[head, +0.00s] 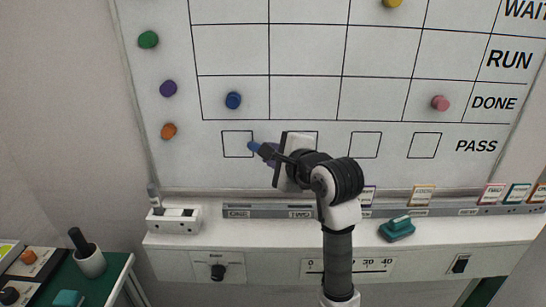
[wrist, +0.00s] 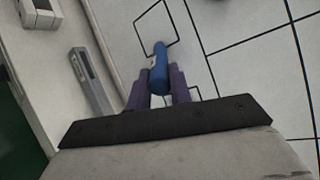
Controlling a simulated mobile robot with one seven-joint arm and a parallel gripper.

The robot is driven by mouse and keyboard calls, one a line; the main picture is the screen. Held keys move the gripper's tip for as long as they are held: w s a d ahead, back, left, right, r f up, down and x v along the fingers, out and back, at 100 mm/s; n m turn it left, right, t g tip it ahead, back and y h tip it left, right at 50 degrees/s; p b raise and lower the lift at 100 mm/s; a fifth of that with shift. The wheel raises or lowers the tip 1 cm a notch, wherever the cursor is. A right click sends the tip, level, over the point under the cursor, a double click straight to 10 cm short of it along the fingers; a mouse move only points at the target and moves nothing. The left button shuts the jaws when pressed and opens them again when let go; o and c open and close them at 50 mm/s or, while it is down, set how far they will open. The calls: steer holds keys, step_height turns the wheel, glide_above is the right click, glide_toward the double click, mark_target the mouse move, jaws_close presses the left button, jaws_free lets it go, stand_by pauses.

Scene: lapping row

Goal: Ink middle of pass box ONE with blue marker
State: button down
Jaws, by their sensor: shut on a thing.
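The blue marker (head: 254,147) is held in my gripper (head: 268,153), its tip pointing left toward the leftmost pass box (head: 237,144), above the tray label that seems to read ONE. The tip is near that box's right edge; whether it touches the board I cannot tell. The inside of the box looks blank. In the wrist view the blue marker (wrist: 159,72) stands between the two fingers of my gripper (wrist: 160,90), with a box outline (wrist: 172,42) just beyond its tip. Part of the second box is hidden behind my arm.
The whiteboard (head: 232,50) carries a grid with coloured round magnets, including a blue one (head: 233,100) above the leftmost box. A labelled tray (head: 400,211) runs below. A teal eraser-like block (head: 397,229) and a white holder (head: 174,219) stand on the ledge.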

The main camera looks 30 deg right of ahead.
steer(key=w+a+b, duration=0.2)
steer(key=w+a, duration=0.2)
steer(key=a, duration=0.2)
steer(key=shift+s+d+r+b, duration=0.15)
steer(key=shift+s+d+b, duration=0.2)
steer(key=shift+s+d, duration=0.55)
steer(key=shift+s+d+r+b, duration=0.15)
steer(key=shift+s+d+b, duration=0.25)
steer(key=shift+d, duration=0.75)
steer(key=shift+s+d+r+b, duration=0.15)
steer(key=shift+s+d+b, duration=0.1)
steer(key=shift+s+d, duration=0.7)
steer(key=shift+w+d, duration=0.1)
steer(key=shift+w, duration=0.05)
steer(key=s+a+b, duration=0.2)
steer(key=s+a, duration=0.1)
steer(key=s, duration=0.2)
steer(key=shift+a, duration=0.2)
